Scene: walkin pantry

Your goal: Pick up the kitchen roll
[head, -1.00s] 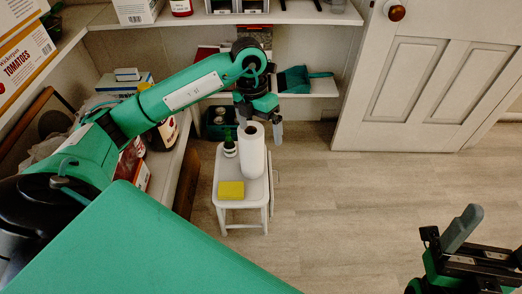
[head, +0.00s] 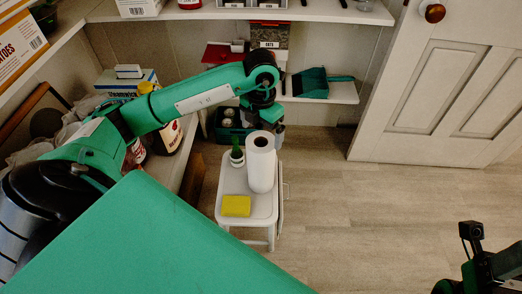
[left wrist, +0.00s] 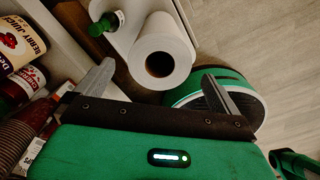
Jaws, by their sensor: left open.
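The kitchen roll (head: 261,168) is white and stands upright on a small white stool (head: 229,182). My left gripper (head: 268,122) is just behind and above the roll's top in the head view, its fingers partly hidden. In the left wrist view, the roll (left wrist: 162,48) shows its open end just beyond the gripper (left wrist: 155,88). The two fingers are wide apart with nothing between them. My right gripper (head: 488,262) is at the lower right, partly cut off, and its jaws cannot be made out.
Shelves with bottles and boxes are at the left, and a teal dustpan (head: 311,83) is on the back shelf. Floor is clear to the right.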

